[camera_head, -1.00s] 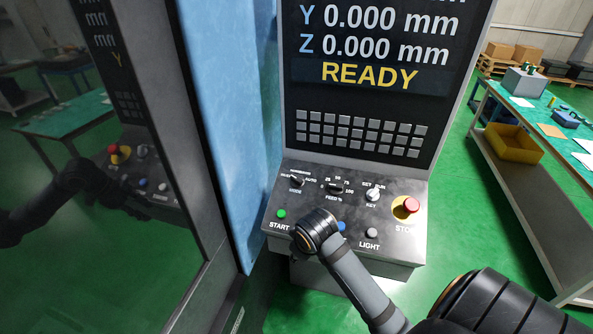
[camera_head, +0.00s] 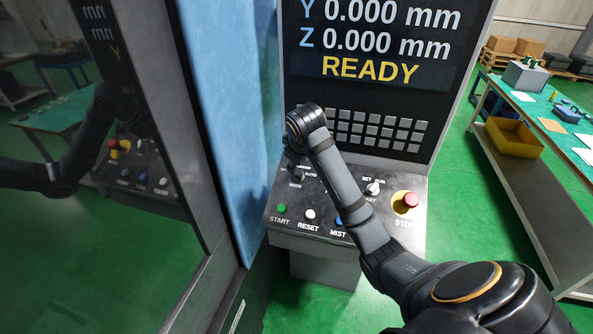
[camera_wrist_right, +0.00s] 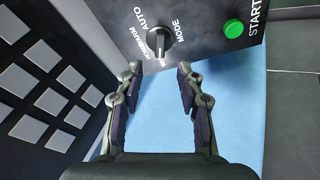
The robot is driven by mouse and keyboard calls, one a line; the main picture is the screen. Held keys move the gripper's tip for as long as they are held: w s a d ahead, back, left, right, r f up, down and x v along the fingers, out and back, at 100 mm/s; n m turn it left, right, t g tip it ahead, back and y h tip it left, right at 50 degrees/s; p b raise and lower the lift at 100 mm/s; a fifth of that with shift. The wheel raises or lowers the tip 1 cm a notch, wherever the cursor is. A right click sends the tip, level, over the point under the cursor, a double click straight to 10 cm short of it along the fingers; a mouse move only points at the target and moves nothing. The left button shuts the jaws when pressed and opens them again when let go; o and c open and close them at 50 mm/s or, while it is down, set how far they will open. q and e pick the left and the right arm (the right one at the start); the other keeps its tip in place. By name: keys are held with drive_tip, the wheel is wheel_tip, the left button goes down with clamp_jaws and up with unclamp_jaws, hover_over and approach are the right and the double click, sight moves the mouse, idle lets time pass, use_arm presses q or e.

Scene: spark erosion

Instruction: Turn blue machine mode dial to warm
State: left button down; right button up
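The mode dial (camera_wrist_right: 158,43) is a black knob with a pale line on the machine's control panel. It shows in the right wrist view beside the labels AUTO and MODE and other lettering I cannot read fully. My right gripper (camera_wrist_right: 158,80) is open, its two fingers apart and empty, with the dial just beyond the fingertips and roughly between them. No contact shows. In the head view my right wrist covers part of the dial area, and the gripper (camera_head: 294,163) is mostly hidden behind it. My left gripper is not in view.
The green START button (camera_head: 281,208), white RESET button (camera_head: 310,214), key switch (camera_head: 373,188) and red STOP button (camera_head: 411,199) are on the same panel. The keypad (camera_head: 372,132) is above. A blue machine surface (camera_head: 225,120) stands left of the panel.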

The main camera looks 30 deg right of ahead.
sight(297, 174)
drive_tip(key=p+x, duration=0.2)
drive_tip(key=x, duration=0.5)
drive_tip(key=shift+w+d+f, duration=0.1)
drive_tip(key=shift+f, duration=0.2)
drive_tip(key=shift+w+f, duration=0.15)
drive_tip(key=shift+f, duration=0.2)
drive_tip(key=shift+d, duration=0.1)
clamp_jaws()
